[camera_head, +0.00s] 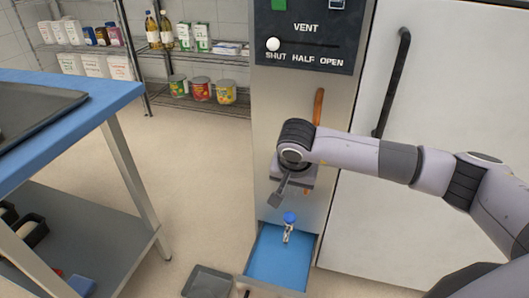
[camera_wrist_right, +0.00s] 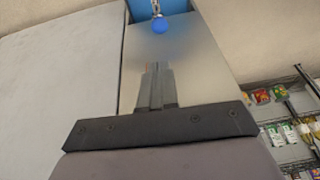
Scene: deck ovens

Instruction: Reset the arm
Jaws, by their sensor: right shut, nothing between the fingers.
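My right gripper (camera_head: 276,200) hangs in front of the steel column under the vent panel, pointing down. Its fingers are together and empty; they also show in the right wrist view (camera_wrist_right: 155,86). The right arm reaches in from the right side of the head view. Below the gripper is a small tap with a blue knob (camera_head: 289,218), apart from the fingers; the knob also shows in the wrist view (camera_wrist_right: 160,25). My left gripper is not in view.
The vent panel's white knob (camera_head: 273,44) is at SHUT. A wooden-coloured handle (camera_head: 318,106) is partly behind my wrist. A blue-bottomed drawer (camera_head: 275,265) stands out below. A black door handle (camera_head: 393,85) is at right; a blue-topped table (camera_head: 75,120) at left.

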